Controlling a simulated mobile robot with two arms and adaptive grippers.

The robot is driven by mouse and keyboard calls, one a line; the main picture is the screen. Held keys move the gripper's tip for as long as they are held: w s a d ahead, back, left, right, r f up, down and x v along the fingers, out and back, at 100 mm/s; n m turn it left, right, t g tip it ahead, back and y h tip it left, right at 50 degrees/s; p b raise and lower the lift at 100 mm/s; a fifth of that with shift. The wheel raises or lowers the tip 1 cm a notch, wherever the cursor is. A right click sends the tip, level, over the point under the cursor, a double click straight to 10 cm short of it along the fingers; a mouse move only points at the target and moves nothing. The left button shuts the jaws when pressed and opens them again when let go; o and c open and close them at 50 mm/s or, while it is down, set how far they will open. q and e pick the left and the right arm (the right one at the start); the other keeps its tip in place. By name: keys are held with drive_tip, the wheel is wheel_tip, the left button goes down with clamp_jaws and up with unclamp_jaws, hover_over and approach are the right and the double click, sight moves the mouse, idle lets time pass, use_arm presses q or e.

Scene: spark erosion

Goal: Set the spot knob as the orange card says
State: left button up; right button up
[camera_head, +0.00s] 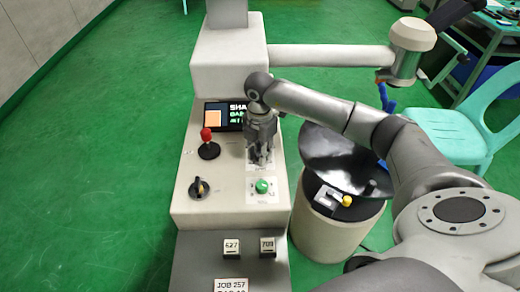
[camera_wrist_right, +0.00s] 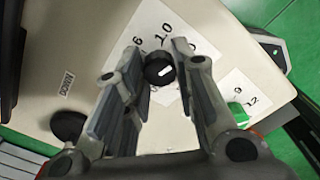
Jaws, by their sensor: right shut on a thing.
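My right gripper (camera_head: 262,156) reaches down onto the sloped cream panel, over a white dial plate. In the head view the gripper hides the knob. A dark screen (camera_head: 236,116) bears an orange square and cut-off lettering. My left gripper is out of view.
A red-topped lever (camera_head: 206,135), a black knob (camera_head: 200,189) and a green knob (camera_head: 262,186) are on the panel. Numbered blocks (camera_head: 232,247) and a JOB 257 card (camera_head: 231,285) lie in front. A drum (camera_head: 318,228) and green chair (camera_head: 460,130) stand right.

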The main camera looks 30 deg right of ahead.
drive_tip(key=shift+w+r+m+p, duration=0.1)
drive_tip(key=shift+m+p, duration=0.35)
drive_tip(key=shift+m, duration=1.05)
drive_tip(key=o, duration=1)
drive_tip(key=shift+o, duration=0.2)
wheel_tip(320, 180, up, 12)
